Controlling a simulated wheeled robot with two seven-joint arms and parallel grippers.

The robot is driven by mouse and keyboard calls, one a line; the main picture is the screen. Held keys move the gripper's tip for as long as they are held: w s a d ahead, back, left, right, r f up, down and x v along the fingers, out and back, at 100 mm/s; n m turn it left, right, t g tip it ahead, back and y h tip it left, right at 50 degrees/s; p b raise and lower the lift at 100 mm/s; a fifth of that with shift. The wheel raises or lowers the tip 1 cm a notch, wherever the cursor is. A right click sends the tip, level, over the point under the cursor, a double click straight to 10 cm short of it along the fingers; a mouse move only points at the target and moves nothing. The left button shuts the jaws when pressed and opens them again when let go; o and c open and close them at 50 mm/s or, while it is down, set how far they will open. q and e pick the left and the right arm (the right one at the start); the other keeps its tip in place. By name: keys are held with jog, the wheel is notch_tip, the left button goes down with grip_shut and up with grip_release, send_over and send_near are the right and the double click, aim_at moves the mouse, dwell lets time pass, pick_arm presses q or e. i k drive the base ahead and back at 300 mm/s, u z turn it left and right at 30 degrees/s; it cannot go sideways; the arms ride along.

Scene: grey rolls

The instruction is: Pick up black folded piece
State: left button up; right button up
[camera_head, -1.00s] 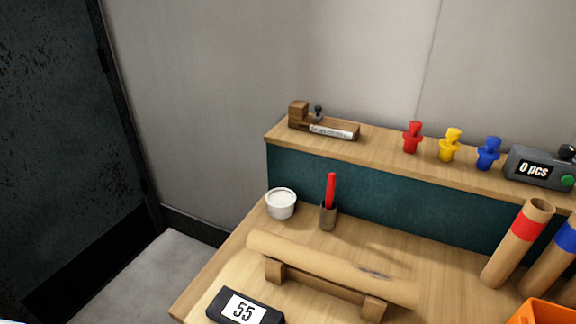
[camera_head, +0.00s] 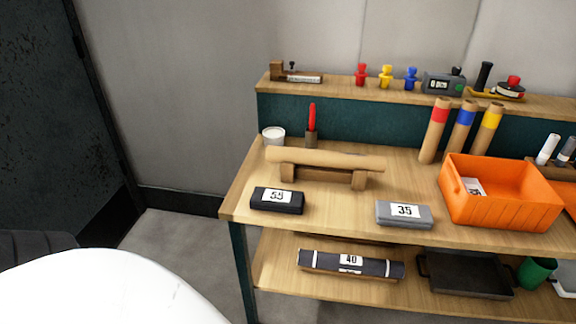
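The black folded piece (camera_head: 277,200) lies flat near the front left of the wooden tabletop (camera_head: 330,213). It carries a white label reading about 55. A grey folded piece (camera_head: 404,213) labelled 35 lies to its right, near the front edge. Neither of my grippers shows in the head view, so I cannot see whether they are open or shut.
A tan roll on a wooden stand (camera_head: 325,160) lies just behind the black piece. A white cup (camera_head: 274,136) stands behind it. An orange crate (camera_head: 500,205) is at the right. The lower shelf holds a dark roll (camera_head: 351,262) and a black tray (camera_head: 466,274).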

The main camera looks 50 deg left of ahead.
aim_at(290, 202)
jog(key=u, duration=0.75)
jog(key=i, duration=0.5)
jog(key=u, duration=0.85)
jog(key=i, duration=0.6)
jog(key=u, duration=0.1)
jog(key=k, duration=0.5)
